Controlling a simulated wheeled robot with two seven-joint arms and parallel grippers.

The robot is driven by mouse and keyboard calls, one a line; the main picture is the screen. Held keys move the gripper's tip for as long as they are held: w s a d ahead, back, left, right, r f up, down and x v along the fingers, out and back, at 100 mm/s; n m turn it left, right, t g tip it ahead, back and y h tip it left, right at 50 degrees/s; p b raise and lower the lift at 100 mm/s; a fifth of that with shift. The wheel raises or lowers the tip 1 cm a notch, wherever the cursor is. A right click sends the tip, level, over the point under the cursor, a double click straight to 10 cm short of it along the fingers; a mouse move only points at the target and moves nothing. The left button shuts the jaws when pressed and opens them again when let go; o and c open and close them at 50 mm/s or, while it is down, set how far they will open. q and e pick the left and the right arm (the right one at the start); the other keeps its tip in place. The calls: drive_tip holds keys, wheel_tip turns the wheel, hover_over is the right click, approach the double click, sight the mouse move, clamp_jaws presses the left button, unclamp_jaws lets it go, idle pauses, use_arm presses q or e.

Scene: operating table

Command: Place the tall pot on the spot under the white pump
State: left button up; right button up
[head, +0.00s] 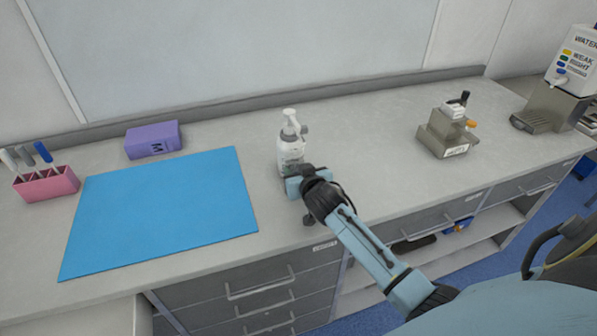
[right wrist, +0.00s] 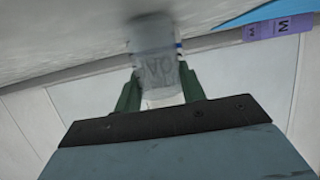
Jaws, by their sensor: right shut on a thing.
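A white bottle with a pump top (head: 291,150) stands upright near the middle of the counter. My right gripper (head: 296,183) is at the bottle's lower front. In the right wrist view, my right gripper (right wrist: 160,98) has its green fingers shut on a pale grey-white container with dark lettering (right wrist: 157,62), which appears to be this bottle. The gripper hides its lower part in the head view. I cannot make out a separate tall pot or a marked spot. My left gripper is not in view.
A blue mat (head: 160,212) lies left of the bottle, with a purple box (head: 153,140) behind it and a pink pen holder (head: 47,184) farther left. A small grey device (head: 445,132) and a WATER dispenser (head: 572,62) stand right. The counter between bottle and device is clear.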

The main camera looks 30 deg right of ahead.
drive_tip(key=shift+f, duration=0.1)
drive_tip(key=o, duration=1)
drive_tip(key=shift+s+r, duration=0.1)
drive_tip(key=shift+r, duration=0.1)
drive_tip(key=p+v, duration=0.1)
drive_tip(key=v, duration=1)
drive_tip(key=shift+s+a+r, duration=0.1)
drive_tip(key=shift+s, duration=0.25)
